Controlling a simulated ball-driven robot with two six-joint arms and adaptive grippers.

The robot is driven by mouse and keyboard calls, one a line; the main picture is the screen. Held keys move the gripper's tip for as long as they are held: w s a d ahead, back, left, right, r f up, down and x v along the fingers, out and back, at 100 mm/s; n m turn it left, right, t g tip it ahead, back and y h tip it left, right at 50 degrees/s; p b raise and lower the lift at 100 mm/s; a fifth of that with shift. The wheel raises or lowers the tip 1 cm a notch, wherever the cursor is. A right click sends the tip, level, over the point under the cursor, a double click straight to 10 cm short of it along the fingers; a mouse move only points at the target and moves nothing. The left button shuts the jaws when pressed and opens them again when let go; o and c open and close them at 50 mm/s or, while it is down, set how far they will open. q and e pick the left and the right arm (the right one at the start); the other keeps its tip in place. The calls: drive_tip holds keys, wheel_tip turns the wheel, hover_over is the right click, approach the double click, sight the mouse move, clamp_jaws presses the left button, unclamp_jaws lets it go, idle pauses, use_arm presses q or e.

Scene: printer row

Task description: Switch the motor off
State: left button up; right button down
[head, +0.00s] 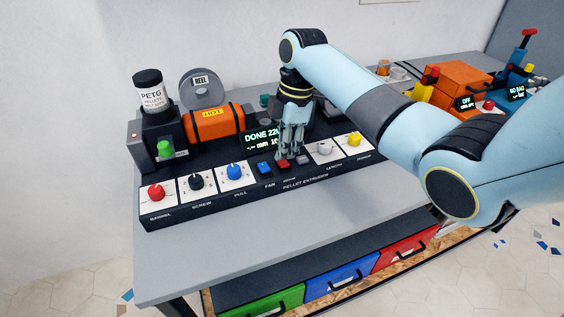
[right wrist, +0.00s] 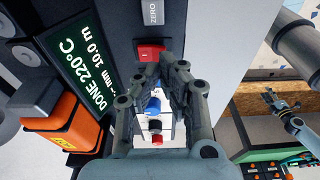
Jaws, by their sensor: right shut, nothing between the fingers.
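The pellet extruder's dark panel (head: 250,195) runs along the front of the bench. A small red rocker switch (head: 282,163) sits between the blue fan switch (head: 264,168) and a grey button; its label is too small to read. The red switch shows clearly in the right wrist view (right wrist: 150,51), below the grey ZERO button (right wrist: 152,12). My right gripper (head: 287,156) is shut and empty, pointing down right at the red switch; whether it touches cannot be told. Its fingertips show beside the switch in the right wrist view (right wrist: 164,62). My left gripper (right wrist: 270,100) appears only there, small, off to the side.
Red (head: 156,192), black (head: 196,182) and blue (head: 234,172) knobs line the panel's left; a yellow knob (head: 354,139) stands right. The display (head: 262,140) reads DONE 220. An orange barrel (head: 214,126) is behind. The bench front (head: 300,225) is clear.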

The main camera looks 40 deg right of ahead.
sight(285, 163)
drive_tip(key=shift+f+b, duration=0.6)
drive_tip(key=shift+f, duration=0.5)
idle(0.9)
wheel_tip(285, 163, up, 7)
drive_tip(key=p, duration=0.8)
drive_tip(key=shift+r, duration=0.1)
idle(0.4)
